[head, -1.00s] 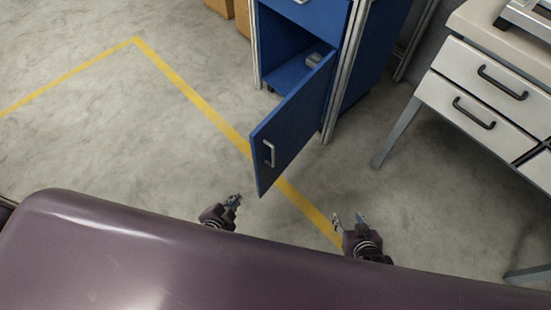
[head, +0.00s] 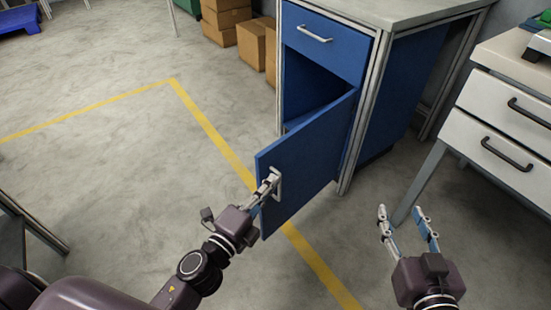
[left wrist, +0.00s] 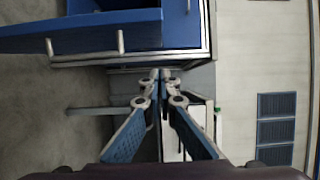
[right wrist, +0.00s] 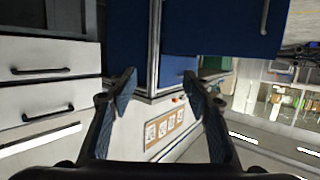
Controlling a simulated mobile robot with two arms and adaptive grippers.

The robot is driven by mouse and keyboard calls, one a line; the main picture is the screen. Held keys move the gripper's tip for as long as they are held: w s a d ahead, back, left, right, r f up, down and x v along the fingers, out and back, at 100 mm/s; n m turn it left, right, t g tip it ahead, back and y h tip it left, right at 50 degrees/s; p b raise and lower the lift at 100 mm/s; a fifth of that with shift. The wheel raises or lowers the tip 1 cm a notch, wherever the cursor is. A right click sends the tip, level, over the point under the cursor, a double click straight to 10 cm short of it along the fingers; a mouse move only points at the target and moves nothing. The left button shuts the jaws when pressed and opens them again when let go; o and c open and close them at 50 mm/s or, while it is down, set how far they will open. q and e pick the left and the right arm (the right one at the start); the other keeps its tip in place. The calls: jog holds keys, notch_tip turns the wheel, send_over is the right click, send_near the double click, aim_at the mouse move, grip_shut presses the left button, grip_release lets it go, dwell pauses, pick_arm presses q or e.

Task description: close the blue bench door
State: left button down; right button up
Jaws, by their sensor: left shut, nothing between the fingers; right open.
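The blue bench (head: 410,70) has its lower door (head: 305,170) standing open, swung out toward me and hinged on the right. A silver handle (head: 277,184) is near the door's free edge. My left gripper (head: 270,184) is shut and empty; its tips overlap the handle in the head view. In the left wrist view the shut tips (left wrist: 160,76) appear to the right of the door (left wrist: 85,32), so I cannot tell whether they touch it. My right gripper (head: 408,215) is open and empty, right of the door; its open fingers also show in the right wrist view (right wrist: 160,78).
A white drawer cabinet (head: 500,120) stands on the right, its leg near my right gripper. Cardboard boxes (head: 235,28) stand behind the bench at the left. A drawer (head: 325,40) above the door opening is shut. The floor left of the door is clear, with yellow tape.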

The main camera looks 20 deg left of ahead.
pick_arm(q)
send_over(275, 171)
jog(key=s+d, duration=0.2)
jog(key=d, duration=0.2)
jog(key=a, duration=0.1)
jog(key=w+a, duration=0.1)
jog(key=a, duration=0.1)
jog(key=shift+w+a+f, duration=0.1)
jog(key=shift+w+a, duration=0.05)
jog(key=shift+w, duration=0.15)
jog(key=shift+w+a, duration=0.2)
jog(key=shift+a, duration=0.15)
pick_arm(e)
jog(key=shift+w+r, duration=0.2)
jog(key=shift+r, duration=0.3)
jog(key=shift+t, duration=0.3)
